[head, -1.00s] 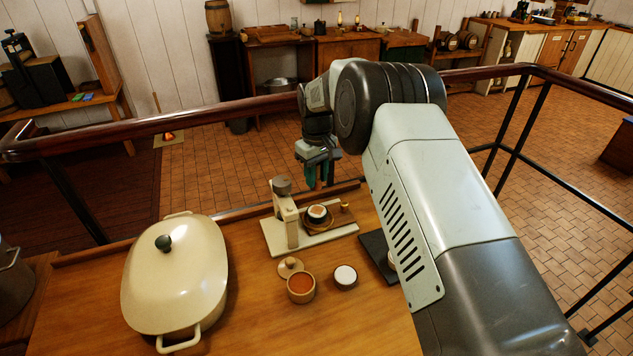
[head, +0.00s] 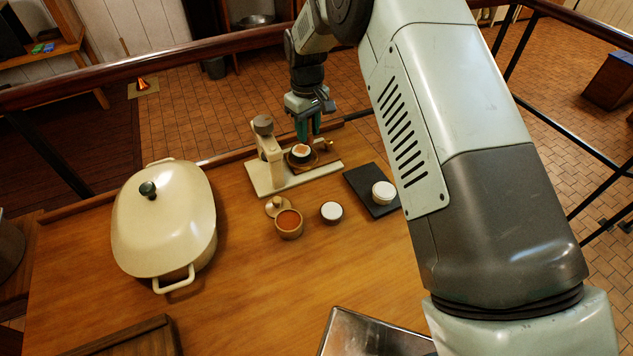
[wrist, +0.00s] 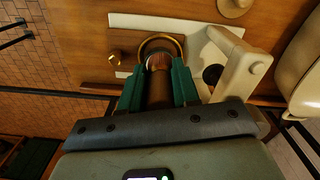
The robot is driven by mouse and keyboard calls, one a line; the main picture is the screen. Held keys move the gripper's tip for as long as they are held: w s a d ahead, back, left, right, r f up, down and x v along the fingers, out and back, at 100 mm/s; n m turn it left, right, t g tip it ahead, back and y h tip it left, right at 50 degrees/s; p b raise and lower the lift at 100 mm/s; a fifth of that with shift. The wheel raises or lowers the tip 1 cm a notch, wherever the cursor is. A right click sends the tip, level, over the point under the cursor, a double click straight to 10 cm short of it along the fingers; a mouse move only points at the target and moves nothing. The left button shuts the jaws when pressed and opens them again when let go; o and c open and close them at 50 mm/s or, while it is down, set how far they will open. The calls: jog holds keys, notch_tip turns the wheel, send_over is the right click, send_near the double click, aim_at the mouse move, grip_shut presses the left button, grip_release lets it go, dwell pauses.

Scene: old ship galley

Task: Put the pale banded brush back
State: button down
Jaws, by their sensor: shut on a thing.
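My gripper (head: 308,130) points down just above the cream stand (head: 262,180) at the back of the table. In the wrist view its green fingers (wrist: 158,92) are shut on a brown, upright handle-like thing with a pale, reddish end (wrist: 158,64), which I take for the brush. The fingers hide its sides. Past that end lies the stand's brass ring (wrist: 147,43). In the head view a dark round piece with a pale and orange top (head: 301,151) shows at the ring, below the fingers. I cannot tell whether the brush touches the stand.
The stand's post with a round knob (head: 263,124) rises close left of my gripper. In front are an orange-filled pot (head: 289,225), its lid (head: 277,207) and a white-topped cup (head: 331,212). A white-topped jar (head: 383,192) sits on a dark mat (head: 361,183). A casserole (head: 165,220) stands left.

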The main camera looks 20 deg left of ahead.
jog(key=s+d+f, duration=0.1)
jog(key=f, duration=0.1)
jog(key=s+d+f, duration=0.2)
jog(key=f, duration=0.1)
jog(key=s+d+f, duration=0.2)
jog(key=shift+s+f, duration=0.15)
jog(key=shift+s, duration=0.05)
jog(key=shift+f, duration=2)
jog(key=c, duration=0.8)
grip_release()
jog(key=shift+f, duration=0.15)
